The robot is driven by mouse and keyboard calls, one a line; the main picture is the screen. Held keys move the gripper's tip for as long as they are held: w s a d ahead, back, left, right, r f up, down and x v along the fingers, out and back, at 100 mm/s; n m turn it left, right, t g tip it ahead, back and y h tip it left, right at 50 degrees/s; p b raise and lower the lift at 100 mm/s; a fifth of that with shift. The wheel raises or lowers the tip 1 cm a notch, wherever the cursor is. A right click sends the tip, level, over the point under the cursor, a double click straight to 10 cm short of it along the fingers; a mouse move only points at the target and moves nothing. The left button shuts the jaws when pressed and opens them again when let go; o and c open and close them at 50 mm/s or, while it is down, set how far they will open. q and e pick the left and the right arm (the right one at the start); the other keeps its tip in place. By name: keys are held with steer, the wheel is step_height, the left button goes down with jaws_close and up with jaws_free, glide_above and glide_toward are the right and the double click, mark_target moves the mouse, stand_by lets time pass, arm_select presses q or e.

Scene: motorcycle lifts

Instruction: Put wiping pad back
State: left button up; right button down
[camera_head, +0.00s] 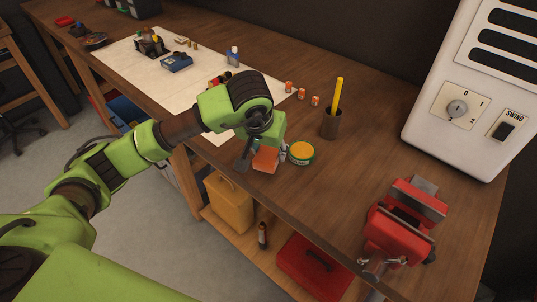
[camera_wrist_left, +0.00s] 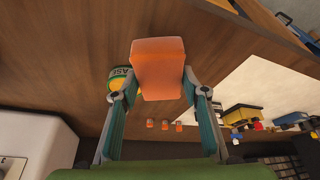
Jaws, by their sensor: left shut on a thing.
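The wiping pad (camera_wrist_left: 158,68) is an orange block. In the left wrist view it sits between the two fingers of my left gripper (camera_wrist_left: 157,90), which is shut on it. In the head view the pad (camera_head: 265,159) shows below my left gripper (camera_head: 262,150), near the front edge of the wooden workbench (camera_head: 340,185). A round green tin with a yellow-orange lid (camera_head: 301,152) stands just right of the pad. I cannot tell whether the pad touches the bench. My right gripper is not in view.
A brown cup with a yellow pencil (camera_head: 331,123), several small orange items (camera_head: 301,93) and a red vise (camera_head: 400,225) stand on the bench. A white mat (camera_head: 125,65) with parts lies at the left. A white heater-like unit (camera_head: 470,90) stands at the right.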

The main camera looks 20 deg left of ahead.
mark_target(269, 159)
arm_select(q)
steer(key=p+x, duration=0.2)
steer(key=shift+s+a+f, duration=0.1)
steer(key=shift+f, duration=0.95)
steer(key=shift+f, duration=0.1)
steer(key=shift+f, duration=0.15)
steer(key=o, duration=1)
